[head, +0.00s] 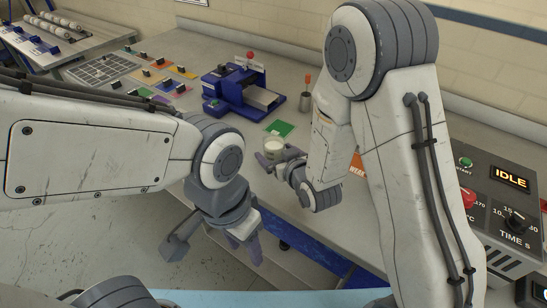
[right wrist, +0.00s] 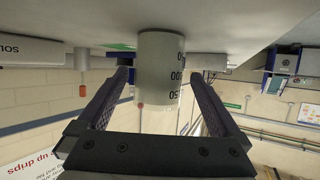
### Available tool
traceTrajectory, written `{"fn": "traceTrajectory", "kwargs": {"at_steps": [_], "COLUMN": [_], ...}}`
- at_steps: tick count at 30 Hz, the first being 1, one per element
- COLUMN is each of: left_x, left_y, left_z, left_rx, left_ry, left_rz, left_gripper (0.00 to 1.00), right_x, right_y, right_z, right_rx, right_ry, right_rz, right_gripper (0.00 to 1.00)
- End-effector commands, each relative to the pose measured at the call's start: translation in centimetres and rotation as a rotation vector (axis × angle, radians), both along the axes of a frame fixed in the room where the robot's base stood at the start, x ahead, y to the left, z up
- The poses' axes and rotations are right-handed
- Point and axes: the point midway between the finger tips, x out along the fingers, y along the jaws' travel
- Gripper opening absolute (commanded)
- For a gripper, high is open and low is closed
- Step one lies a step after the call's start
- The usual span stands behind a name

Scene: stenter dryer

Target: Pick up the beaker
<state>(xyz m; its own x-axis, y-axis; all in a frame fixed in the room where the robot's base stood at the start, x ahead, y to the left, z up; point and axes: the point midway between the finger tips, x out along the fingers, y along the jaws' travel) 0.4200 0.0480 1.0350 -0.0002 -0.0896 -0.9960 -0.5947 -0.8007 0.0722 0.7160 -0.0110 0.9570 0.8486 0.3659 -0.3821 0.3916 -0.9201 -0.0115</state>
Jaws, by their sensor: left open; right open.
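The beaker (head: 274,147) is a clear glass with pale contents, upright on the grey bench beside a green card. My right gripper (head: 275,164) is at the beaker, open, on its near side. In the right wrist view, which is upside down, the beaker (right wrist: 160,62) with dark volume numbers stands between the two open fingers (right wrist: 160,85). Whether either finger touches the glass I cannot tell. My left gripper (head: 214,243) is open and empty, low in front of the bench edge.
A blue machine (head: 238,90) with a red knob stands behind the beaker. A metal cup (head: 305,101) with an orange-handled tool is near it. Coloured cards (head: 165,87) lie at the back left. A control box (head: 500,215) reading IDLE is at the right.

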Motion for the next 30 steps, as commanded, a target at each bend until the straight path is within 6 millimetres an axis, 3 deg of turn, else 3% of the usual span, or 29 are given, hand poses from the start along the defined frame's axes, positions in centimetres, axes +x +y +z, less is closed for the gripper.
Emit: {"fn": "traceTrajectory", "kwargs": {"at_steps": [4,9,17,20,24,25,30], "left_x": [0.0,0.0,0.0,0.0,0.0,0.0,0.0], "left_y": [0.0,0.0,0.0,0.0,0.0,0.0,0.0], "left_z": [1.4,1.7,1.6,1.6,1.6,1.6,1.6], "left_rx": [0.000,0.000,0.000,0.000,0.000,0.000,0.000], "left_ry": [0.000,0.000,0.000,0.000,0.000,0.000,0.000], "left_rz": [0.000,0.000,0.000,0.000,0.000,0.000,0.000], "left_gripper": [0.50,0.50,0.50,0.50,0.50,0.50,0.50], "right_x": [2.1,3.8,4.1,4.1,4.0,4.0,4.1], "right_y": [0.7,1.4,1.5,1.5,1.5,1.5,1.5], "right_z": [-0.4,-1.3,-1.5,-1.5,-1.5,-1.5,-1.5], "right_rx": [-0.001,0.000,-0.001,0.000,0.000,0.000,0.000], "right_ry": [0.002,0.001,0.001,0.001,0.001,0.001,-0.001], "right_rz": [0.000,0.000,-0.001,0.000,0.000,0.000,0.000], "right_gripper": [1.00,1.00,1.00,0.66,0.12,0.03,0.03]}}
